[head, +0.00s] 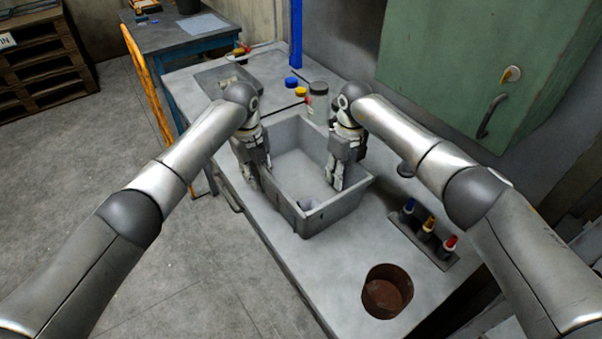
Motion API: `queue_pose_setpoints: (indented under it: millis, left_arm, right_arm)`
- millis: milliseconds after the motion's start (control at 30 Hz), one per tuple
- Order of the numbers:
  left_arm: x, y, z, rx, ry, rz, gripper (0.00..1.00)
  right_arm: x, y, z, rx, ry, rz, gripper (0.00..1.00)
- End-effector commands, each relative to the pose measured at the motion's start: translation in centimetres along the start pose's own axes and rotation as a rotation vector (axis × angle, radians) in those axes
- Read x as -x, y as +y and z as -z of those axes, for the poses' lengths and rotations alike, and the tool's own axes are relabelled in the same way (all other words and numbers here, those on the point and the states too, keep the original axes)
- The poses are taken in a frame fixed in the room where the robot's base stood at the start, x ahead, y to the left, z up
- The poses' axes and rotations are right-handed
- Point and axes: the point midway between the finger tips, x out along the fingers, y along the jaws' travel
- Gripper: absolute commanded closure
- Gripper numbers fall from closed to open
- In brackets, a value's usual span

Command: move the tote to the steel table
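The grey tote (330,215) stands upright on a grey-topped table (285,258). My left gripper (258,181) is at the tote's left wall, pointing down. My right gripper (335,183) points down at the right side of the tote, its fingers over the inside. Whether either gripper is closed on a wall is too small to tell. Another table (180,40) with blue legs stands at the back left; I cannot tell which table is the steel one.
A green cabinet (480,60) hangs at right. An orange rail (150,95) stands left. The floor (90,130) at left is clear.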

Motion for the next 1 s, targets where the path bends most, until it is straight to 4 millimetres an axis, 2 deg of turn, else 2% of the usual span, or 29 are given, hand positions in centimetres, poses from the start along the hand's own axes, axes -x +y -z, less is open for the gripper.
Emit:
queue_pose_setpoints:
  millis: [133,333,367,1000]
  left_arm:
    - [0.0,-0.01,0.02,-0.001,0.0,0.0,0.73]
    - [0.02,-0.01,0.03,-0.001,0.0,0.0,0.98]
    - [0.02,-0.02,0.03,-0.001,0.0,0.0,1.0]
    - [0.53,-0.07,-0.01,-0.001,-0.001,0.001,1.0]
  right_arm:
    - [0.0,0.02,0.0,0.0,0.0,0.0,0.73]
    - [0.01,0.02,0.0,0.0,0.0,0.0,0.98]
    - [0.02,0.02,0.0,0.0,0.0,0.0,1.0]
    - [0.52,-0.01,-0.03,-0.001,-0.001,0.001,1.0]
